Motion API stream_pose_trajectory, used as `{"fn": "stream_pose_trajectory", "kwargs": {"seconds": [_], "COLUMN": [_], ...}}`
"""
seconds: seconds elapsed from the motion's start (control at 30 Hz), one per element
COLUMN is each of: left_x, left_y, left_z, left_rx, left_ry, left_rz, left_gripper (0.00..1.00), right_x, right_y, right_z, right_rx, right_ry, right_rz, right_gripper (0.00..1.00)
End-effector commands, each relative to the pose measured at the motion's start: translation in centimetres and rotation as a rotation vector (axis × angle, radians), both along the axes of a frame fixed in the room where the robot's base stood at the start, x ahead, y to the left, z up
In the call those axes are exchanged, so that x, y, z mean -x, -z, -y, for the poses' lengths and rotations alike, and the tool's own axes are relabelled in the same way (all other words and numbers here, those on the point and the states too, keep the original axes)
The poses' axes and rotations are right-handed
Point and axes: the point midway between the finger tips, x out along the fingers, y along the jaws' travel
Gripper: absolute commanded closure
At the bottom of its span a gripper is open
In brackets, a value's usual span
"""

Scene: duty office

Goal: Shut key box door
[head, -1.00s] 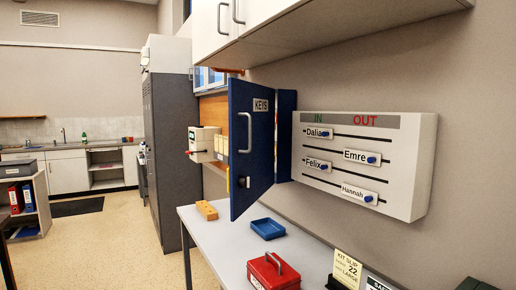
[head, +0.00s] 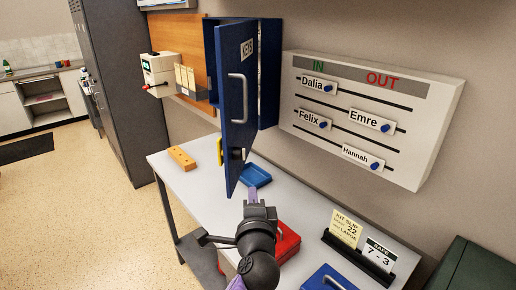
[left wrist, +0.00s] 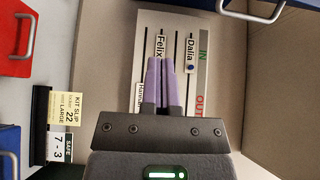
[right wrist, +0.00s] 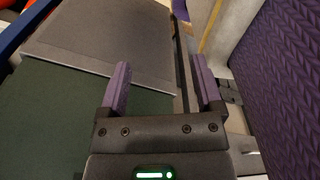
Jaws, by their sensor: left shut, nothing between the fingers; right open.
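The blue key box (head: 268,75) is on the wall. Its door (head: 236,120), labelled KEYS and with a pale bar handle, stands wide open and juts out over the table. My left gripper (head: 252,196) is in front of and below the door, over the table, apart from the door as far as I can tell. Its purple fingers are together and empty in the left wrist view (left wrist: 158,84). A corner of blue metal with a handle (left wrist: 255,8) shows at the top there. My right gripper (right wrist: 160,88) is open and empty, seen only in its wrist view.
The IN/OUT board (head: 440,125) is on the wall right of the key box. On the table (head: 190,200) are a blue tray (head: 256,176), a yellow block (head: 182,158), a red box (head: 288,243) and a sign holder (head: 345,255). A dark green cabinet (head: 475,268) is at right.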

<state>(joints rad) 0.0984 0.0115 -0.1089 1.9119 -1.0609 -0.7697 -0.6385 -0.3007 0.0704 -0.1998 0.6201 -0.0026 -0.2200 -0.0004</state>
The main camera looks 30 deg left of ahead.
Motion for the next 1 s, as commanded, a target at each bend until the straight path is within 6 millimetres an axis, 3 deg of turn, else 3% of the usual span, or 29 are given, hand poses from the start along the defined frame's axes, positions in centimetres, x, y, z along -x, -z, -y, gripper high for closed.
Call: {"fn": "stream_pose_trajectory", "kwargs": {"seconds": [0.17,0.5,0.73,1.0], "left_x": [-2.2,-8.5,-7.4,-7.2], "left_y": [0.0,0.3,0.1,0.2], "left_z": [-1.4,-5.2,-8.3,-8.9], "left_rx": [-0.003,0.001,0.001,0.003], "left_ry": [-0.003,-0.002,0.0,0.002], "left_rz": [0.002,-0.001,-0.002,-0.001], "left_gripper": [1.0,1.0,1.0,1.0], "right_x": [-0.1,-0.1,-0.1,-0.1], "right_y": [0.0,0.7,-0.8,-0.8], "right_z": [0.7,1.1,0.9,0.1], "right_rx": [0.01,0.018,0.013,0.002], "right_ry": [-0.002,-0.005,-0.002,0.002], "right_rz": [0.0,0.0,0.001,0.001], "right_gripper": [0.16,0.16,0.16,0.16]}}
